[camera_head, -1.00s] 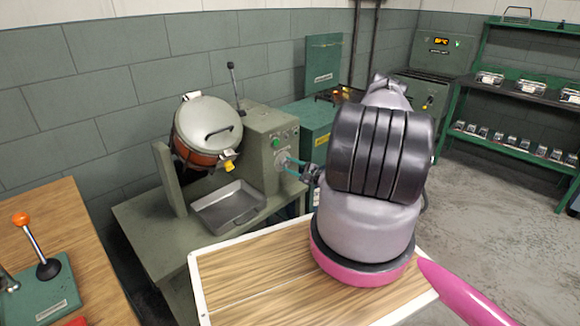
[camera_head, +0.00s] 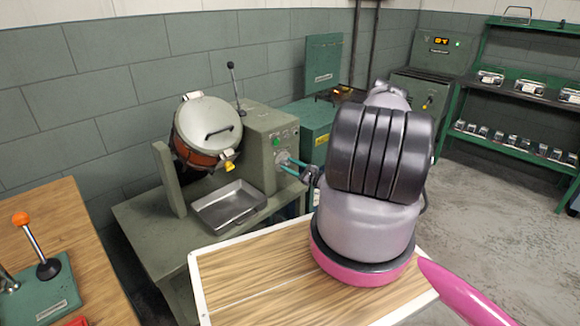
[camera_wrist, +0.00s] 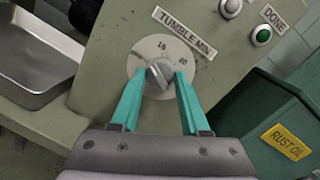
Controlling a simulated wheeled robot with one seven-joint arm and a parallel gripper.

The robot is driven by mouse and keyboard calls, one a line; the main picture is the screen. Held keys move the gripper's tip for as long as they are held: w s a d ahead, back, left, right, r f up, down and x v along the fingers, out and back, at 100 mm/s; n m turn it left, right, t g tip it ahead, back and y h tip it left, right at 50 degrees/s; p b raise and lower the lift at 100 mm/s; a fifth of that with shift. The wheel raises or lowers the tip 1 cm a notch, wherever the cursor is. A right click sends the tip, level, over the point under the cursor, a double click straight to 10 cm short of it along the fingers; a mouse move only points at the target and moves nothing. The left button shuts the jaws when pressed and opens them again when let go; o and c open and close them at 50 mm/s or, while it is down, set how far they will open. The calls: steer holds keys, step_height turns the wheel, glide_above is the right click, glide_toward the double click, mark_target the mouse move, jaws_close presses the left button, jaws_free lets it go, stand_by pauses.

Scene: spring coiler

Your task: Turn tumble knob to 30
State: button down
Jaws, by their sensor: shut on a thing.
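The tumble knob (camera_wrist: 159,74) is a small grey knob on a pale round dial under a "TUMBLE MIN" label (camera_wrist: 184,32). Two dial numbers show beside it, apparently 10 and 20; the number 30 is not visible, and the lower right of the dial is partly covered by a finger. My gripper (camera_wrist: 160,80) has its teal fingers on either side of the knob and is shut on it. In the head view, the gripper (camera_head: 290,166) reaches the dial on the machine's front panel. Which number the knob points at is not clear.
The green-grey machine (camera_head: 268,150) carries a tilted drum (camera_head: 208,128) and a metal tray (camera_head: 228,207) left of the panel. A green "DONE" button (camera_wrist: 262,35) sits above right of the dial. A wooden table (camera_head: 240,270) stands in front.

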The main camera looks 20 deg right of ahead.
steer(key=m, duration=0.6)
steer(key=m+t+h, duration=0.1)
steer(key=m, duration=0.6)
steer(key=shift+s+a+f+h, duration=0.15)
steer(key=shift+a+f+h, duration=0.05)
steer(key=shift+h, duration=0.1)
steer(key=shift+a+r+m+h, duration=0.1)
steer(key=shift+m+h, duration=0.35)
steer(key=shift+m, duration=2.9)
steer(key=shift+d+r+m+h, duration=0.1)
steer(key=shift+m+h, duration=0.3)
steer(key=shift+m, duration=2.9)
steer(key=shift+a+r+m+h, duration=0.1)
steer(key=shift+m+h, duration=0.35)
steer(key=shift+m, duration=2.9)
steer(key=shift+c, duration=2)
jaws_free()
